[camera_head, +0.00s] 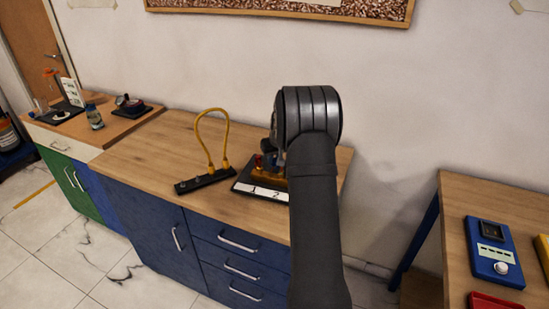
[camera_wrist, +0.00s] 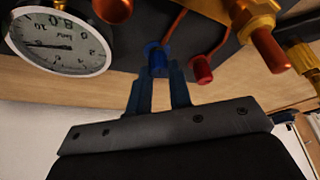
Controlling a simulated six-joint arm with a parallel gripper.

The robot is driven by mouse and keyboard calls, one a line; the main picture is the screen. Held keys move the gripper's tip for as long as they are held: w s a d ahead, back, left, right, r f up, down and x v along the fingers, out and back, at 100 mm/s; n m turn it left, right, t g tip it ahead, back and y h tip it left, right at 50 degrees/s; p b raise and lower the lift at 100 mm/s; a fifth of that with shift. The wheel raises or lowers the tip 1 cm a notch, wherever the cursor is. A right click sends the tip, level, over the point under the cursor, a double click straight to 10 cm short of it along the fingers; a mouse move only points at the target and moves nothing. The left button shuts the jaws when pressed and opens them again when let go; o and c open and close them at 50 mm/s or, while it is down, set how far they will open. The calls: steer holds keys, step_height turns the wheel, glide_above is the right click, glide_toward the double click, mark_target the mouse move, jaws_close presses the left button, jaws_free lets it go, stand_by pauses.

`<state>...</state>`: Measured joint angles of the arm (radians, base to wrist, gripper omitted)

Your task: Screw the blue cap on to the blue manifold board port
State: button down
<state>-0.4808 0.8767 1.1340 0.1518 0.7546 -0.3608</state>
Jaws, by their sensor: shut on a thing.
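In the wrist view my gripper (camera_wrist: 160,78) is shut on the blue cap (camera_wrist: 158,64), which sits between the tips of the two blue fingers. The cap is in line with the blue port (camera_wrist: 152,46) on the dark manifold board (camera_wrist: 210,70) and looks to touch it. I cannot tell whether the threads are engaged. In the head view the manifold board (camera_head: 246,187), with a white strip marked 1 and 2, lies on the wooden bench. My arm hides its right side and most of the gripper.
In the wrist view a white dial gauge (camera_wrist: 60,42), a red capped port (camera_wrist: 201,70) and copper and brass fittings (camera_wrist: 262,35) crowd around the gripper. In the head view a black bar with a yellow hose (camera_head: 203,181) lies left of the board. Bench front is clear.

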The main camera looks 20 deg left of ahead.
stand_by(0.3)
steer(key=m+h, duration=0.1)
steer(key=m, duration=0.3)
steer(key=shift+f+m+t+h, duration=0.1)
steer(key=shift+m+t+h, duration=0.3)
steer(key=shift+d, duration=0.1)
steer(key=shift+m, duration=0.4)
